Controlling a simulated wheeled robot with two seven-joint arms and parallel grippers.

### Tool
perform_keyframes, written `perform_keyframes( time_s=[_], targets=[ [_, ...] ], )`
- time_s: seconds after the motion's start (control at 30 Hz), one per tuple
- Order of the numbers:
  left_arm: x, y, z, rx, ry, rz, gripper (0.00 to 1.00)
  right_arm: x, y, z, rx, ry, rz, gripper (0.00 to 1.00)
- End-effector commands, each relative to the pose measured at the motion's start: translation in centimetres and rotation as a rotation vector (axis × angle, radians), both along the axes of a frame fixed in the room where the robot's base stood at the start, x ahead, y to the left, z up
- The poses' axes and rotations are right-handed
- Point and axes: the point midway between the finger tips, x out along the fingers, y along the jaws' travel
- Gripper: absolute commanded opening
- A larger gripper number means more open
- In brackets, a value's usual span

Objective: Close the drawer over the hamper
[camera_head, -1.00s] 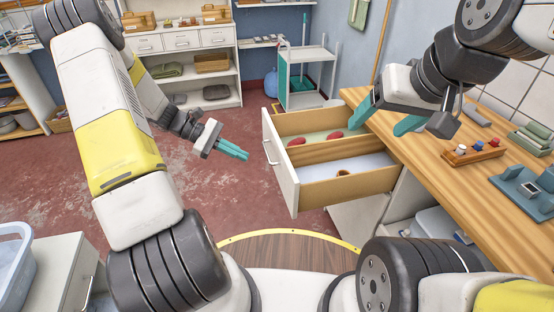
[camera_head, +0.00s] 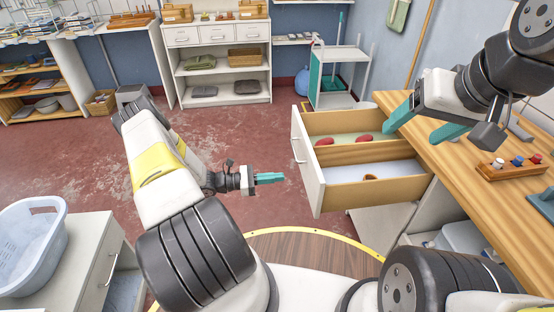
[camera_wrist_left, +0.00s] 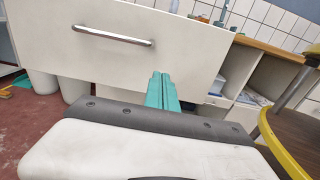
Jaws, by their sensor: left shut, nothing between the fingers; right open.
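The drawer (camera_head: 312,172) stands pulled out from under the wooden counter, with a white front and a metal handle. Inside it are two red items in one compartment and a small brown item in the other. In the left wrist view the drawer front (camera_wrist_left: 150,55) and its handle (camera_wrist_left: 112,36) fill the upper left. My left gripper (camera_head: 270,178) is shut and empty, a little to the left of the drawer front and apart from it. My right gripper (camera_head: 420,122) is open above the counter edge, beside the drawer's far right. The hamper is not clearly visible under the drawer.
The wooden counter (camera_head: 480,190) carries a tray of small bottles (camera_head: 515,166). A blue laundry basket (camera_head: 32,245) sits on a white cabinet at the left. A trolley (camera_head: 338,75) and shelves stand at the back. Red floor is open left of the drawer.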

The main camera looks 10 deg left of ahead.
Motion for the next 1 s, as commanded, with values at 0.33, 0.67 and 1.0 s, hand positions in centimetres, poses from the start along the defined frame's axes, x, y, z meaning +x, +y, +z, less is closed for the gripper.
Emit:
perform_keyframes(
  time_s=[0.33,0.67,1.0],
  targets=[
    [2.2,-6.2,0.0,0.001,0.001,-0.002,0.0,0.0,0.0,0.0,0.0,0.0,0.0,0.72],
    [2.8,-7.8,0.0,0.002,0.0,0.0,0.0,0.0,0.0,0.0,0.0,0.0,0.0,0.72],
    [2.8,-7.8,0.0,0.002,0.0,-0.001,0.0,0.0,0.0,0.0,0.0,0.0,0.0,0.72]
  ],
)
